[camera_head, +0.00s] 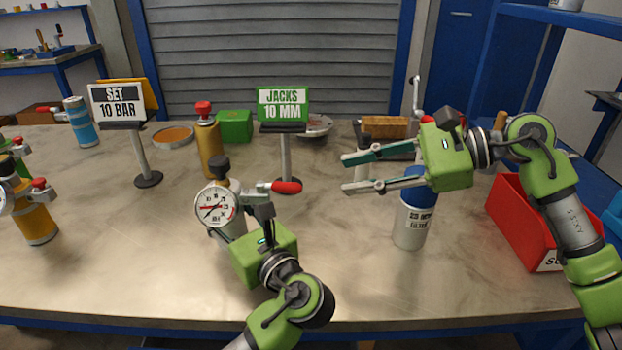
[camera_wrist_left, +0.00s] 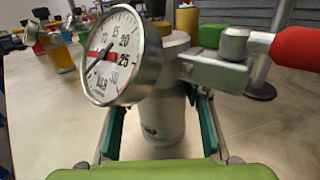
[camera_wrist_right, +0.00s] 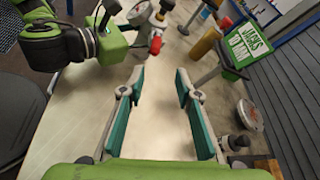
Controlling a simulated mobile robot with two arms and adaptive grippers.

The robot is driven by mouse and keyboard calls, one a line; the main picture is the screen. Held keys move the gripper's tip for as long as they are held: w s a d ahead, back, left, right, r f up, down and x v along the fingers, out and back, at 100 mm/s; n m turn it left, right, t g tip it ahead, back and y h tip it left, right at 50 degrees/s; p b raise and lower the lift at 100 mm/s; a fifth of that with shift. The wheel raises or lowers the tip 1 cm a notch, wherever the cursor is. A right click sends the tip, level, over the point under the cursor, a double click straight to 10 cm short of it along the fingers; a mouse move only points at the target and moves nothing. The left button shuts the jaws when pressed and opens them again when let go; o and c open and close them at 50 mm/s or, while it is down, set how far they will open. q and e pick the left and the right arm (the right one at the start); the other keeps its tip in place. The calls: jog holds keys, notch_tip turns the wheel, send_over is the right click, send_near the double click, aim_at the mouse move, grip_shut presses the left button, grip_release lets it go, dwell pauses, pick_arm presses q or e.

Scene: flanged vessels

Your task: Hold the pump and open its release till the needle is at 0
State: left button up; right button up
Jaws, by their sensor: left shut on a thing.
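The pump (camera_head: 231,226) has a grey body, a round white gauge (camera_head: 215,206), a dark cap and a side lever with a red handle (camera_head: 287,187). My left gripper (camera_head: 243,236) is shut on its body, and the left wrist view shows a finger on each side of the grey body (camera_wrist_left: 160,125). The gauge dial (camera_wrist_left: 115,58) has a red band and a thin dark needle; its exact reading is unclear. My right gripper (camera_head: 346,173) is open and empty, right of the red handle and apart from it. The handle also shows in the right wrist view (camera_wrist_right: 155,44).
A silver can with a blue lid (camera_head: 411,222) stands below my right gripper. A "JACKS 10 MM" sign (camera_head: 283,104) and a gold bottle (camera_head: 208,147) stand behind the pump. A red bin (camera_head: 520,230) is at right.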

aim_at(301, 188)
jog(key=a+f+t, duration=0.1)
jog(key=a, duration=0.3)
jog(key=w+a+f+n+t, duration=0.1)
jog(key=a, duration=0.3)
jog(key=a+f+n, duration=0.1)
jog(key=a+f, duration=0.1)
jog(key=a, duration=0.1)
jog(key=shift+w+a+t, duration=0.15)
jog(key=shift+a+t, duration=0.25)
jog(key=shift+c, duration=0.5)
grip_shut()
